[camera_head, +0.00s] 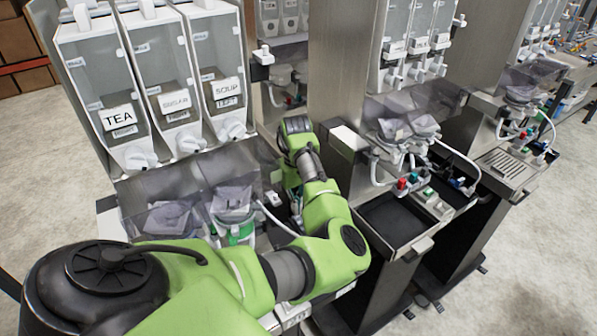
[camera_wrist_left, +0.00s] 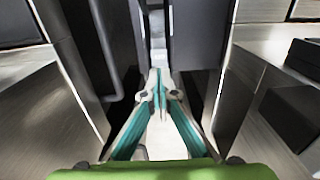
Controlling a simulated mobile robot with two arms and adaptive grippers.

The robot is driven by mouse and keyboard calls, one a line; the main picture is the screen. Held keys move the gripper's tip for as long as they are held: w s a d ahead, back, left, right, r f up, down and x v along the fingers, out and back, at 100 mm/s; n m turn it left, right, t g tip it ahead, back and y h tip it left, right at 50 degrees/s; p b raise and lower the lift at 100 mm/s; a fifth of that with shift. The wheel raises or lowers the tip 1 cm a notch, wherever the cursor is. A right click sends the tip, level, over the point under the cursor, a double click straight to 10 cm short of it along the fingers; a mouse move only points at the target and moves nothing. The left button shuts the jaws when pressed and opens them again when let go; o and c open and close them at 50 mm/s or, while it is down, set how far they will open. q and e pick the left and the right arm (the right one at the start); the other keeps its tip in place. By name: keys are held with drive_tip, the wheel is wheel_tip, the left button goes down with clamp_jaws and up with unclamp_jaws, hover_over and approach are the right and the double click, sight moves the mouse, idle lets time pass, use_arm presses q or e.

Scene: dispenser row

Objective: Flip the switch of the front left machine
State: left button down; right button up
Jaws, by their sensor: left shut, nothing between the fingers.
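The front left machine (camera_head: 160,85) has three clear canisters labelled TEA, a blurred word and SOUP. A white lever on a black mount (camera_head: 263,55) sits just right of the SOUP canister, and I take it for the switch. My left arm reaches over the machine's lower right side, and its wrist (camera_head: 297,135) points away from the camera. The left fingers are hidden in the head view. In the left wrist view my left gripper (camera_wrist_left: 158,88) is shut and empty, with fingertips together in a narrow gap between dark panels. I cannot tell whether it touches anything. My right gripper is not in view.
A second machine with a steel column (camera_head: 338,70) stands close to the right of my wrist. Its black drip tray (camera_head: 392,218) and coloured buttons (camera_head: 407,183) are beside my forearm. More machines stand further right. Open floor (camera_head: 510,280) shows at the lower right.

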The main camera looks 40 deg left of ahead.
use_arm(q)
drive_tip(key=shift+f, duration=0.4)
drive_tip(key=shift+s+f+b, duration=0.1)
drive_tip(key=shift+f+b, duration=0.3)
drive_tip(key=shift+f, duration=0.3)
idle(0.3)
drive_tip(key=shift+r, duration=0.1)
drive_tip(key=shift+r+p, duration=0.15)
drive_tip(key=shift+p, duration=0.2)
drive_tip(key=shift+r+p, duration=0.6)
drive_tip(key=shift+p, duration=0.15)
wheel_tip(320, 180, up, 3)
drive_tip(key=p, duration=0.3)
drive_tip(key=shift+r, duration=0.1)
drive_tip(key=shift+r+p, duration=0.85)
drive_tip(key=shift+r, duration=0.25)
